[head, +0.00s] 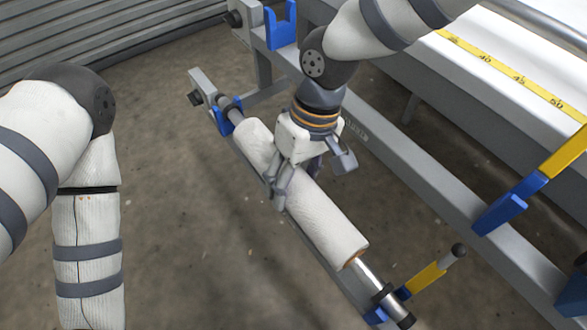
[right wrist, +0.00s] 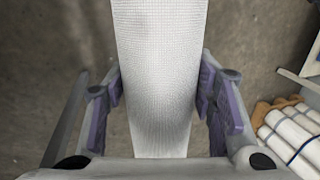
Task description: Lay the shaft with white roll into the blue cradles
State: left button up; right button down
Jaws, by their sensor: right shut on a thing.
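The white roll (head: 330,222) on its metal shaft (head: 369,277) runs diagonally from upper left to lower right in the head view. My right gripper (head: 278,188) is shut across the roll's middle; in the right wrist view the roll (right wrist: 158,75) passes between its purple pads. The shaft's upper-left end is at a lower blue cradle (head: 226,127), and its lower-right end is at another blue cradle (head: 376,316). I cannot tell whether the shaft bears on them. Higher blue cradles are at the top (head: 282,30) and right (head: 498,212). My left gripper is out of frame.
A grey frame rail (head: 415,180) runs beside the roll. A yellow measuring strip (head: 500,68) lies on the white machine bed. Several white rolls (right wrist: 292,135) show in the right wrist view.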

jog(key=shift+f, duration=0.5)
dwell(0.4)
jog(key=c, duration=0.6)
grip_release()
jog(key=v, duration=1.2)
